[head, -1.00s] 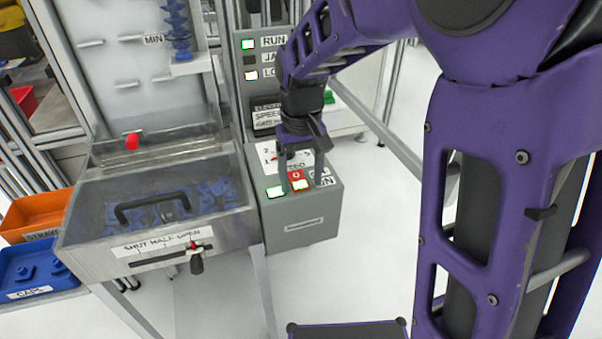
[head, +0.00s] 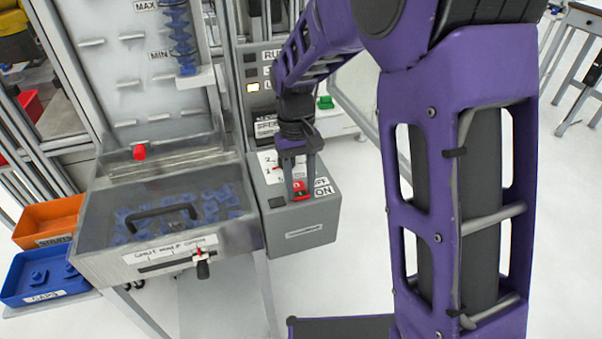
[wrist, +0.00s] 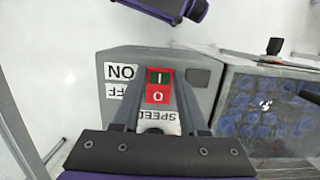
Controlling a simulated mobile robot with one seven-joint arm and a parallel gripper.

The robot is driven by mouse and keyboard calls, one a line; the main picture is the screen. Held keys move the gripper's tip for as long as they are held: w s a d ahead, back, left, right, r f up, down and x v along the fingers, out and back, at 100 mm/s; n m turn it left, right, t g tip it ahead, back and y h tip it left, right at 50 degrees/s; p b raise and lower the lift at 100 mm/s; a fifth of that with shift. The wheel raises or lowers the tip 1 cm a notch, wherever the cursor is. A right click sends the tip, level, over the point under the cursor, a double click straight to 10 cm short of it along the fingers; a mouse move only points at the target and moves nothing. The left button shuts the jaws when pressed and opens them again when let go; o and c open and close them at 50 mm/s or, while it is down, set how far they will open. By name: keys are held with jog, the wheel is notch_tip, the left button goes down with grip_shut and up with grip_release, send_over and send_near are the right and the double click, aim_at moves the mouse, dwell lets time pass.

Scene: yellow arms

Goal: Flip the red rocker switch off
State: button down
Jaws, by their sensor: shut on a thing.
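The red rocker switch (head: 299,187) sits on the sloped top of a grey control box (head: 300,220). In the wrist view the rocker (wrist: 158,94) shows a red half marked O and a dark green half marked I, beside ON and OFF labels. My gripper (head: 299,182) points down over the box. In the wrist view my gripper's fingers (wrist: 159,88) stand on both sides of the rocker, shut on it. The small square lamp (wrist: 199,77) beside the rocker is dark. The RUN lamp (head: 250,58) on the panel behind is dark.
Another panel lamp (head: 253,87) is lit yellowish-white. A metal bin with a clear lid and black handle (head: 160,216) stands left of the box, holding blue parts. An orange tray (head: 50,220) and a blue tray (head: 45,277) stand farther left. Open floor lies to the right.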

aim_at(295, 182)
jog(key=shift+w+r+g+p, duration=0.1)
jog(key=shift+w+g+p, duration=0.1)
jog(key=shift+g+p, duration=0.3)
jog(key=shift+c, duration=2.2)
grip_release()
jog(key=p+v, duration=0.2)
jog(key=v, duration=1.5)
jog(key=shift+a+r, duration=0.15)
jog(key=shift+a, duration=0.05)
jog(key=shift+s, duration=0.1)
